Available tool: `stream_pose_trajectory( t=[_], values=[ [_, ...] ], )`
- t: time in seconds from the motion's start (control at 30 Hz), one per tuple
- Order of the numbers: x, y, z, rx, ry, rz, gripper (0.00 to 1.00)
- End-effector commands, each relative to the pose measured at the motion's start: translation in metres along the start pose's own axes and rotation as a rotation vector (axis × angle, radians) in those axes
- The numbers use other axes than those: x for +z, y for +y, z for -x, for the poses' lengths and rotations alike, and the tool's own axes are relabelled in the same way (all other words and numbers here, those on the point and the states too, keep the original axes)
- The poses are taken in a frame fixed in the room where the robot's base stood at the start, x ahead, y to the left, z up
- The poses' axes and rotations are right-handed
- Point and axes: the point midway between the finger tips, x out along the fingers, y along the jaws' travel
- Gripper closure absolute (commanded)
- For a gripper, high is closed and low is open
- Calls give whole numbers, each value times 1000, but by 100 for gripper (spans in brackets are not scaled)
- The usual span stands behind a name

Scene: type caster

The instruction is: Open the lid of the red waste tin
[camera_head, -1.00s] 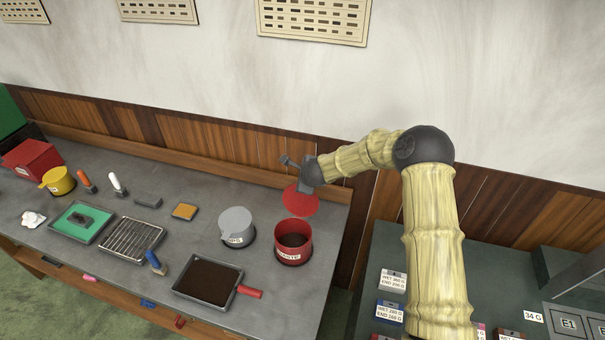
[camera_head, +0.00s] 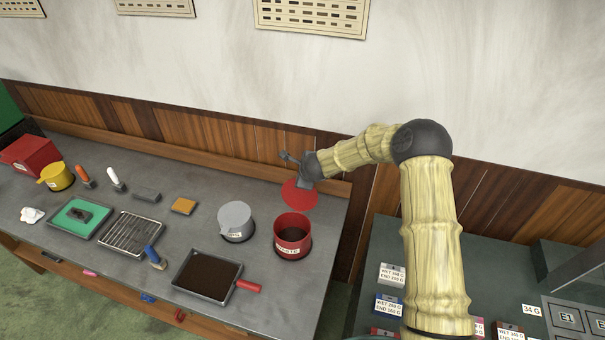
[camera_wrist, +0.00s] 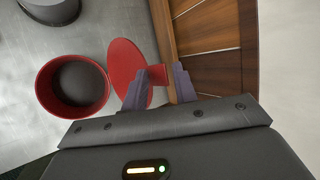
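The red waste tin (camera_head: 292,240) stands on the grey bench near its right end, open at the top with a dark inside; it also shows in the wrist view (camera_wrist: 42,88). Its round red lid (camera_head: 299,197) stands raised behind the tin, toward the wall, clear of the opening. In the wrist view the lid (camera_wrist: 124,68) has a red tab (camera_wrist: 157,74) at its edge. My gripper (camera_head: 290,158) is above and behind the lid. In the wrist view its fingers (camera_wrist: 160,78) are apart, with the tab between them; contact is unclear.
A grey lidded pot (camera_head: 237,222) stands left of the tin. A dark-filled tray (camera_head: 207,277) with a red handle lies in front. The wood-panelled wall (camera_head: 240,138) is close behind the gripper. Bare bench (camera_head: 190,235) lies left of the pot.

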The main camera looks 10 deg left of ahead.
Motion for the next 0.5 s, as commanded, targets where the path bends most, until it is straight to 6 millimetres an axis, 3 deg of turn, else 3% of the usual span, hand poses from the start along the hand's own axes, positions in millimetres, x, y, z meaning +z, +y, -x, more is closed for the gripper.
stream_pose_trajectory(
  t=[0.33,0.5],
  values=[
    [-2,-4,4,-8,2,-1,75],
    [-1,-4,17,-8,0,0,75]
  ],
)
